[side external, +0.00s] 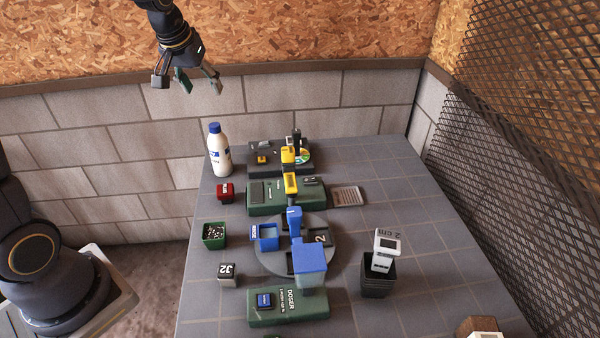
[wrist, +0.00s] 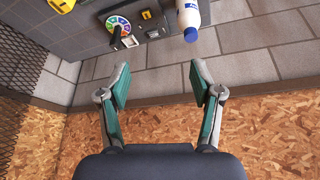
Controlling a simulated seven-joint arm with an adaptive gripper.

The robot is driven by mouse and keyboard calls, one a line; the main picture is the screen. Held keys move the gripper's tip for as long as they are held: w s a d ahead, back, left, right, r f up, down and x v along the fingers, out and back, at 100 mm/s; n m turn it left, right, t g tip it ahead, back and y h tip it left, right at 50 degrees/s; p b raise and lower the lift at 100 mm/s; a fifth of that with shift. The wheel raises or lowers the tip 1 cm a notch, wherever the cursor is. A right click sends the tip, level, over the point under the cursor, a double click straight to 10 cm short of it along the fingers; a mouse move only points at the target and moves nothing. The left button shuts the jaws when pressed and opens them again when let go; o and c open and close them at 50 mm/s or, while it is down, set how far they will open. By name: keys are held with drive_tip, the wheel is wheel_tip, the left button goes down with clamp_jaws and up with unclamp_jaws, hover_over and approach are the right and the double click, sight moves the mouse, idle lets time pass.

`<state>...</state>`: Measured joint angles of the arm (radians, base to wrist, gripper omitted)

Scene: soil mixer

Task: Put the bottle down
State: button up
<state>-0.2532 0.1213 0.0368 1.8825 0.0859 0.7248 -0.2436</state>
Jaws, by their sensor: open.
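A white bottle (side external: 219,152) with a blue cap and a blue label stands upright near the far left corner of the grey table (side external: 405,215). The bottle (wrist: 189,16) also shows at the top of the wrist view, partly cut off by the frame edge. My gripper (side external: 191,82) is high above and to the left of the table's far end, well apart from the bottle. In the wrist view my gripper (wrist: 162,90) has its two green-padded fingers spread wide with nothing between them.
A dark panel with a coloured dial (side external: 303,156) stands right of the bottle. A red block (side external: 226,192), a green pot of granules (side external: 215,235), a blue-topped mixer (side external: 310,258) and a black pot (side external: 378,276) stand nearer. The table's right side is mostly clear. A mesh wall (side external: 530,130) borders the right.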

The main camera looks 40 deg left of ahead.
drive_tip(key=s+d+r+m+h, duration=0.1)
drive_tip(key=s+d+m, duration=0.1)
drive_tip(key=s+d, duration=0.4)
drive_tip(key=s+d+r+m+t+h, duration=0.1)
drive_tip(key=s+d+m, duration=0.2)
drive_tip(key=s+d, duration=0.4)
drive_tip(key=s, duration=0.8)
drive_tip(key=shift+s+d+m, duration=0.2)
drive_tip(key=shift+d+m, duration=0.1)
